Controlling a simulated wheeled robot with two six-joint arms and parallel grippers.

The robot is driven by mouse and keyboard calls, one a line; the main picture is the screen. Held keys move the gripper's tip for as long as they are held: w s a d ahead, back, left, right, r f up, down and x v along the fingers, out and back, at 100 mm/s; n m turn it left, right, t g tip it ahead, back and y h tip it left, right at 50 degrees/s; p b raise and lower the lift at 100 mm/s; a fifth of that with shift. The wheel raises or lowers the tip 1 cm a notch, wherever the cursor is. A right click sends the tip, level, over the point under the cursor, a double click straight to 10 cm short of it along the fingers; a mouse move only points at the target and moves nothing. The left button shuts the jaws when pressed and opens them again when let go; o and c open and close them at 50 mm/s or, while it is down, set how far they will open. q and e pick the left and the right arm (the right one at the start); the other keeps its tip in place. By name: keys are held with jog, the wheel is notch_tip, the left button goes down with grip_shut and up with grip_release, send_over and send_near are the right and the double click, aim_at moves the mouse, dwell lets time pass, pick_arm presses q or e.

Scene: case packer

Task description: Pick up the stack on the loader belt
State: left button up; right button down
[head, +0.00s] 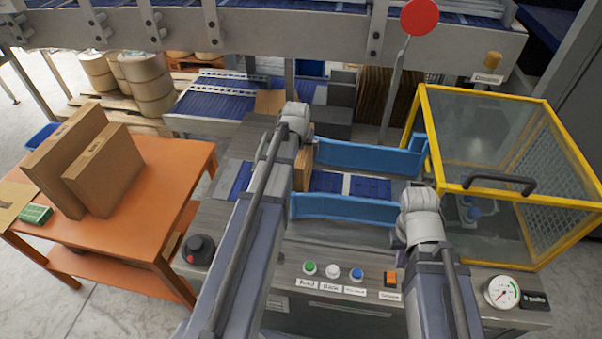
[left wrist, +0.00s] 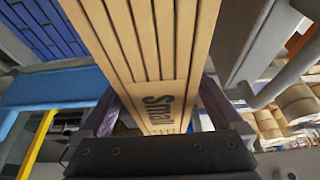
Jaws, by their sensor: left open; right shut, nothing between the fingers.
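The stack (head: 303,168) is a set of flat brown cartons standing on edge on the blue loader belt (head: 345,184), at its left part, partly hidden by my left arm in the head view. In the left wrist view the stack (left wrist: 155,50) shows several carton edges and the word "Small". My left gripper (left wrist: 160,112) is open, with a dark finger on each side of the stack; I cannot tell whether they touch it. In the head view its fingers are hidden behind the arm. My right gripper (head: 420,200) is shut and empty, in front of the belt's right part.
Blue side guides (head: 340,207) border the belt. A yellow-framed clear guard (head: 520,170) stands at right. The control panel has buttons (head: 332,271) and a gauge (head: 501,291). An orange table (head: 165,185) with cartons (head: 105,170) is at left. A red disc (head: 419,17) rises behind.

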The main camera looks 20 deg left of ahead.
pick_arm(q)
jog(key=shift+f, duration=0.1)
jog(key=shift+f, duration=0.3)
dwell(0.4)
grip_shut()
dwell(1.0)
